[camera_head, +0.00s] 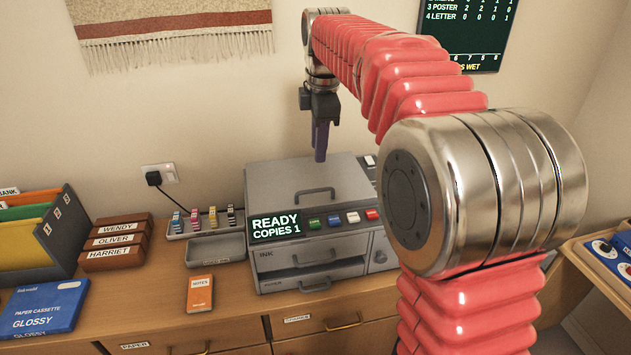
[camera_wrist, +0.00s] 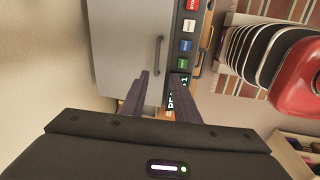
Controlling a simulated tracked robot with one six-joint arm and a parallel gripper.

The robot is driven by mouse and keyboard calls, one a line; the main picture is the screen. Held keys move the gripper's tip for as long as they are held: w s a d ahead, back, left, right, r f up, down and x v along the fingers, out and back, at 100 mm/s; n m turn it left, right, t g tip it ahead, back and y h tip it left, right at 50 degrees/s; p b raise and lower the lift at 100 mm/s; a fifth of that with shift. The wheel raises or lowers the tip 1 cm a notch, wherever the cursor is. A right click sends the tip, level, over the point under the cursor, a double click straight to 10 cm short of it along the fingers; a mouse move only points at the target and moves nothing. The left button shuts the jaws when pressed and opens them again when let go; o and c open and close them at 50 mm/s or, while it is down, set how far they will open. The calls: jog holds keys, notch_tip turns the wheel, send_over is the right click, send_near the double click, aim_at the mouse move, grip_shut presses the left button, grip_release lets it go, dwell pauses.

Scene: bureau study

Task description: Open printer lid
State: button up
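The grey printer (camera_head: 335,262) stands on the wooden desk against the wall. Its flat lid (camera_head: 290,182) is shut and has a dark bar handle (camera_head: 315,192) near the front edge. The wrist view shows the lid (camera_wrist: 122,45) with the handle (camera_wrist: 158,56) ahead of the fingers. My gripper (camera_head: 320,158) points down above the lid, apart from the handle, with clear space below it. In the wrist view my gripper (camera_wrist: 161,74) has its two dark fingers spread with nothing between them. The printer's display reads READY, COPIES 1.
Coloured buttons (camera_head: 334,220) line the printer's front panel. Ink cartridges (camera_head: 204,218) in a tray, a grey tray (camera_head: 214,249) and an orange notebook (camera_head: 200,293) lie left of it. Wooden name boxes (camera_head: 115,243) and a blue paper box (camera_head: 42,308) are farther left.

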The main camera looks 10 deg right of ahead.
aim_at(315, 192)
jog(key=shift+w+f+n, duration=0.15)
jog(key=shift+w+n, duration=0.15)
jog(key=shift+w, duration=0.2)
jog(key=x, duration=1.4)
jog(key=shift+s, duration=0.1)
jog(key=shift+c, duration=0.5)
grip_shut()
